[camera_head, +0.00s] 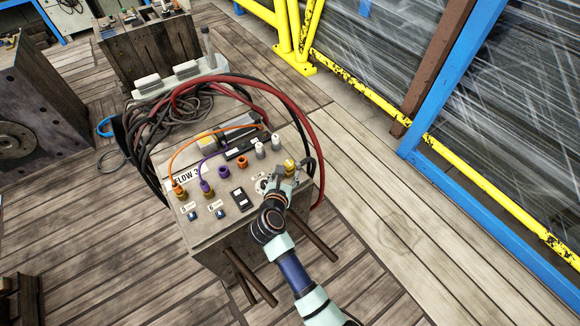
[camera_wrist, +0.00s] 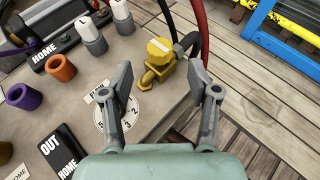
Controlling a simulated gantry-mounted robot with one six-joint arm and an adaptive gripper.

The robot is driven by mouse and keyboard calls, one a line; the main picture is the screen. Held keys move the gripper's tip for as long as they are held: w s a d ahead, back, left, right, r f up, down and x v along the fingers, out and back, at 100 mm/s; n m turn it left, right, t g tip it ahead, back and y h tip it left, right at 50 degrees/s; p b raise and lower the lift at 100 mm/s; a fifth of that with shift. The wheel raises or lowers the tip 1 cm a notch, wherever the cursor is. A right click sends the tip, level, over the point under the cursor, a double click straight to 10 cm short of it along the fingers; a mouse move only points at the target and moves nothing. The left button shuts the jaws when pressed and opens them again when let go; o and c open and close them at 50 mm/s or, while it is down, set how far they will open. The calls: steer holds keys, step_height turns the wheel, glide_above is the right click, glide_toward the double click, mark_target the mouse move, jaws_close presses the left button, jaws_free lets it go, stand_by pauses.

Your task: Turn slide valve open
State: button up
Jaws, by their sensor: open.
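A yellow brass-coloured valve with a faceted knob bearing a pale stripe (camera_wrist: 159,48) sits on the grey panel top, near its right edge. It also shows in the head view (camera_head: 290,163). My gripper (camera_wrist: 160,84) is open, with one finger left and one right of the valve's lower body in the picture. Its fingertips appear apart from the valve; whether either touches it I cannot tell. In the head view my gripper (camera_head: 285,178) hovers over the panel's right corner. No label reading slide valve is legible.
A numbered round dial (camera_wrist: 120,114) lies partly behind the left finger. Black OUT/HOME plates (camera_wrist: 62,150), white knobs (camera_wrist: 92,36), and orange (camera_wrist: 61,67) and purple (camera_wrist: 23,96) sockets crowd the panel's left. Red and black hoses (camera_head: 300,110) arch behind. Open floor lies right.

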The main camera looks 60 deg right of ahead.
mark_target(289, 163)
steer(key=b+x, duration=0.3)
steer(key=x, duration=0.3)
steer(key=shift+f+b, duration=0.15)
steer(key=shift+b, duration=0.15)
steer(key=shift+w+d, duration=0.25)
steer(key=shift+d, duration=0.4)
steer(key=shift+c, duration=0.4)
jaws_close()
